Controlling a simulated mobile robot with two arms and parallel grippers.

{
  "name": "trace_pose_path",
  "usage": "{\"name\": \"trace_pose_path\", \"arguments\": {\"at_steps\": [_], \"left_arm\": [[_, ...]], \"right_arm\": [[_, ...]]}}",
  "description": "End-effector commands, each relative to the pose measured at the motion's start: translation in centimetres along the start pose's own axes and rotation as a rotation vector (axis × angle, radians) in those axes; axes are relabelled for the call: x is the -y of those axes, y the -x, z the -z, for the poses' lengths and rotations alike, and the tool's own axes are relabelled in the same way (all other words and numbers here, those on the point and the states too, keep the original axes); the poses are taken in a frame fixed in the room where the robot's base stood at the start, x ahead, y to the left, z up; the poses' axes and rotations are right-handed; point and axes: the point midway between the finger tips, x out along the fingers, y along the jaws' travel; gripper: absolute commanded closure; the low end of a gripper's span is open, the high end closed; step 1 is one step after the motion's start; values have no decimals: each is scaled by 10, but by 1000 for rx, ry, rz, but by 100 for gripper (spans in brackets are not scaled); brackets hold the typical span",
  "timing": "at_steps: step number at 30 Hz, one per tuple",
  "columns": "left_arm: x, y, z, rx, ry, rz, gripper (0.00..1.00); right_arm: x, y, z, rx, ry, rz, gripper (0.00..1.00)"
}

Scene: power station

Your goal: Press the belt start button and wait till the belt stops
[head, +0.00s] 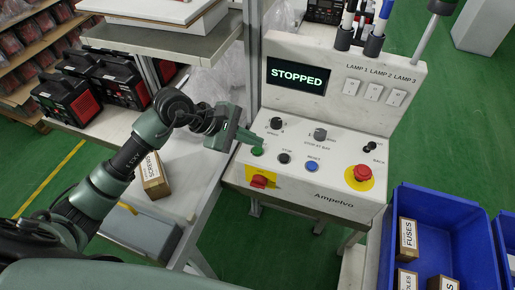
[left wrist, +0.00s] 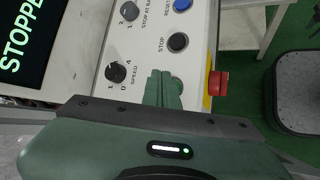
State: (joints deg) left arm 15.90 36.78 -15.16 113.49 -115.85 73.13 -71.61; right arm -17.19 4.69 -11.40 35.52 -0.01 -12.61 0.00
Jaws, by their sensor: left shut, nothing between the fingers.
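The control panel (head: 335,187) stands in front of me, and its screen (head: 297,76) reads STOPPED. The green button (head: 257,151) is at the panel's left, beside the black STOP button (head: 284,158) and the blue RESET button (head: 312,166). My left gripper (head: 257,141) is shut and empty, with its tips right at the green button. In the left wrist view the closed fingers (left wrist: 162,90) cover most of the green button (left wrist: 176,86). I cannot tell whether they touch it. My right gripper is not in view.
A red emergency stop (head: 362,173) is on the panel's right and a red switch (head: 259,181) on its front left. Blue bins (head: 440,205) with boxes stand at the right. A SCREWS box (head: 154,176) lies on the table at the left.

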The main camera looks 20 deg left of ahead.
Motion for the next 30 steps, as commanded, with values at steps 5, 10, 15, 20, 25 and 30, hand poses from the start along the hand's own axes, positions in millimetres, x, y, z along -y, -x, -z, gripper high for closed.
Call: {"name": "trace_pose_path", "arguments": {"at_steps": [5,10,15,20,25,30], "left_arm": [[0,0,0,0,0,0,100],[0,0,0,0,0,0,100],[0,0,0,0,0,0,100],[0,0,0,0,0,0,100],[1,-1,1,0,0,0,100],[4,-5,4,-1,-2,0,100]], "right_arm": [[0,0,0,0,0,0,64],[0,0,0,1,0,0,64],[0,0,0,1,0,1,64],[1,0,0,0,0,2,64],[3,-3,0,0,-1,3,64],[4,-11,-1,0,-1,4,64]]}}
